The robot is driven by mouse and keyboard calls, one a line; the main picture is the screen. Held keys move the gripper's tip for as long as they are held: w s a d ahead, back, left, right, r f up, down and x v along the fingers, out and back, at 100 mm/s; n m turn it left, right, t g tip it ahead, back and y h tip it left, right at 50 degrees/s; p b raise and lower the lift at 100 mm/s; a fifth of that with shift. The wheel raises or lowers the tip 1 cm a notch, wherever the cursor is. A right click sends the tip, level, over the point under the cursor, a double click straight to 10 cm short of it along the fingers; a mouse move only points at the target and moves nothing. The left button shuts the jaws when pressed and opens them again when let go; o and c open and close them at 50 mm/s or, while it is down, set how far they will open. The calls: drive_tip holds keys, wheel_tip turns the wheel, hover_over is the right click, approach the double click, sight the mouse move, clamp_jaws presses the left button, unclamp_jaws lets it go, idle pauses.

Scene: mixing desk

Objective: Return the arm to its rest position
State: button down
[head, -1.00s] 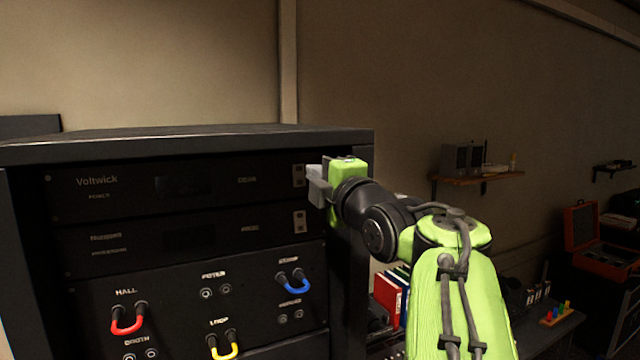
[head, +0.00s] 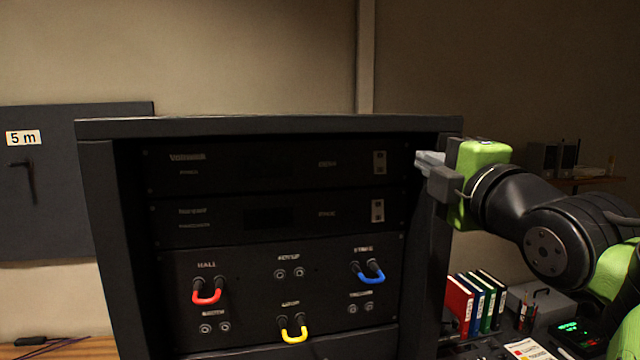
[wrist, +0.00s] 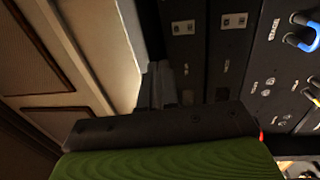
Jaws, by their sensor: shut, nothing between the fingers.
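My gripper (head: 430,163) is at the upper right of the black equipment rack (head: 98,230) in the head view. Its grey fingers are together and empty, pointing left in front of the rack's right side, near the top unit's switch (head: 379,162). My green and black arm reaches in from the right edge. In the wrist view the closed fingers (wrist: 153,85) show beside the rack's dark panels (wrist: 215,60); I cannot tell whether they touch the rack.
The rack front carries a red cable (head: 207,296), a yellow cable (head: 294,335) and a blue cable (head: 369,278) in sockets. Several binders (head: 472,303) stand right of the rack, below my arm. A dark wall panel (head: 50,180) hangs at left. A shelf (head: 590,181) is at far right.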

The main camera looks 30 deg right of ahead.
drive_tip(key=w+a+f+m+g+y, duration=0.1)
drive_tip(key=a+f+m+g+y, duration=0.25)
drive_tip(key=a+f, duration=0.55)
drive_tip(key=w+a+f+m+g+y, duration=0.1)
drive_tip(key=a+f+m+g+y, duration=0.15)
drive_tip(key=a+f+m, duration=0.6)
drive_tip(key=s+a+f+m+g, duration=0.1)
drive_tip(key=s+a+f+g, duration=0.1)
drive_tip(key=s+f, duration=0.4)
drive_tip(key=s+a+f+m+g, duration=0.1)
drive_tip(key=s+f+g, duration=0.4)
drive_tip(key=f, duration=1)
drive_tip(key=shift+s+a+m+h+b, duration=0.3)
drive_tip(key=shift+s+a+m+b, duration=0.15)
drive_tip(key=shift+s+a, duration=0.45)
drive_tip(key=shift+s+d, duration=0.1)
drive_tip(key=shift+d, duration=0.05)
